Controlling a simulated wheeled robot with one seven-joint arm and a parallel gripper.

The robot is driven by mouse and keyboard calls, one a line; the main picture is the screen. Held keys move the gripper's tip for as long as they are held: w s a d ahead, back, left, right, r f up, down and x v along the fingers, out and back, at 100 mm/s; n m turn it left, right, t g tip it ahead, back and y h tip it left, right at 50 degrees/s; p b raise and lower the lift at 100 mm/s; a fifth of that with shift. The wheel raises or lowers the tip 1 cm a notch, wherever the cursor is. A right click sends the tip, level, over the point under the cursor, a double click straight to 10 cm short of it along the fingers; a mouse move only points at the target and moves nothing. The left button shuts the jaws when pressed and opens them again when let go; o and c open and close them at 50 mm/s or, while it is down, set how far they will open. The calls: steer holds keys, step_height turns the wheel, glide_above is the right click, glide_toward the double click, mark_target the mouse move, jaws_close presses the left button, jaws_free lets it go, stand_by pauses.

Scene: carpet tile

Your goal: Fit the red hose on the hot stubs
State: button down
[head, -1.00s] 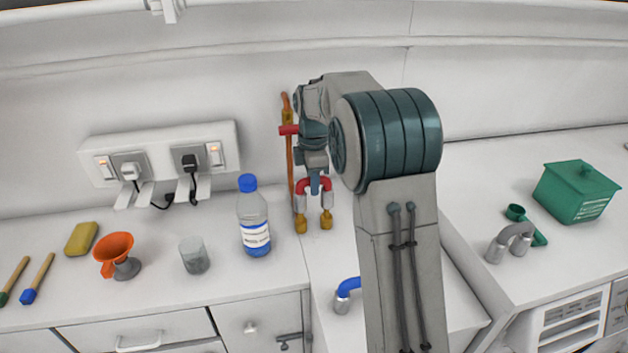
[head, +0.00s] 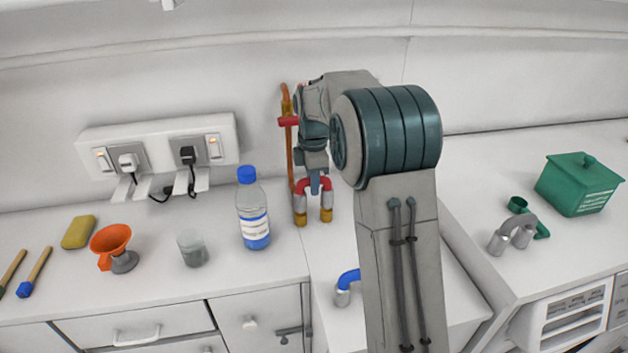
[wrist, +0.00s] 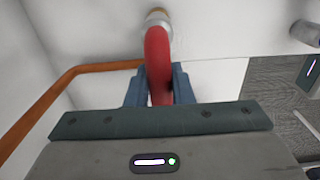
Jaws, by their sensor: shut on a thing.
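The red hose (head: 314,184) is a short upside-down U with a silver collar on each end. My gripper (head: 315,186) is shut on its bend from above. The hose is upright, its collars directly above two brass stubs (head: 300,219) at the back of the counter. The collars meet or overlap the stub tops; how far cannot be told. In the wrist view the hose (wrist: 157,52) runs between my blue fingers (wrist: 159,88), with one collar and a brass stub (wrist: 157,12) beyond. The other end is hidden there.
A copper pipe (head: 290,158) with a red handle (head: 288,121) rises close behind my gripper. A blue hose (head: 348,279) stands in front. A bottle (head: 253,215) stands to the left. A grey hose (head: 515,230) and green box (head: 578,184) are at right.

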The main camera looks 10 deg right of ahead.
steer(key=shift+f+b, duration=0.35)
steer(key=shift+f, duration=0.25)
steer(key=c, duration=1.2)
jaws_free()
step_height(320, 180, up, 14)
steer(key=shift+f, duration=0.1)
steer(key=shift+s, duration=0.1)
